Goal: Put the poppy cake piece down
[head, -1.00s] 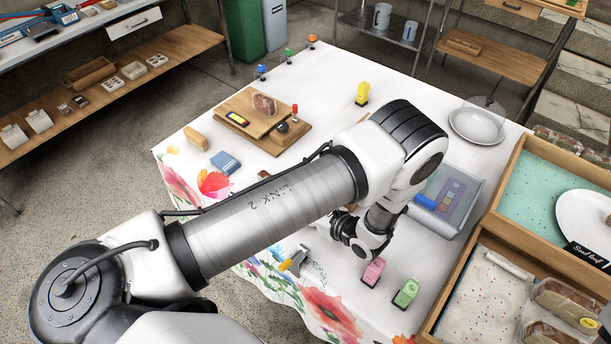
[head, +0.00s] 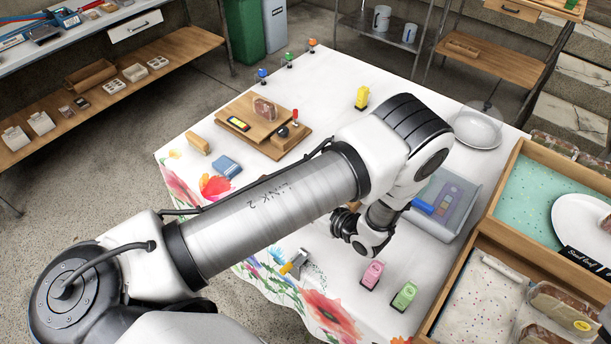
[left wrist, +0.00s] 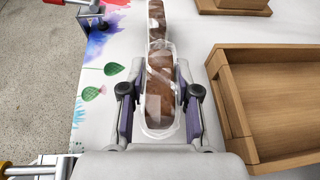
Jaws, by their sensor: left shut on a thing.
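My left gripper (left wrist: 158,78) is shut on the poppy cake piece (left wrist: 158,100), a long brown slice in clear wrapping, seen in the left wrist view. The piece points away from the wrist between the two fingers, over the white flowered tablecloth (left wrist: 118,28). I cannot tell whether it touches the cloth. In the head view my left arm crosses the table, and its own links hide the fingers and the held piece. My right gripper is not in view.
An empty wooden tray (left wrist: 232,100) lies right of the gripper. A wooden scale (head: 240,128) with another wrapped slice (head: 265,109) stands further back. Pink (head: 372,275) and green (head: 405,296) items stand near the front. Wooden display trays (head: 478,243) line the right side.

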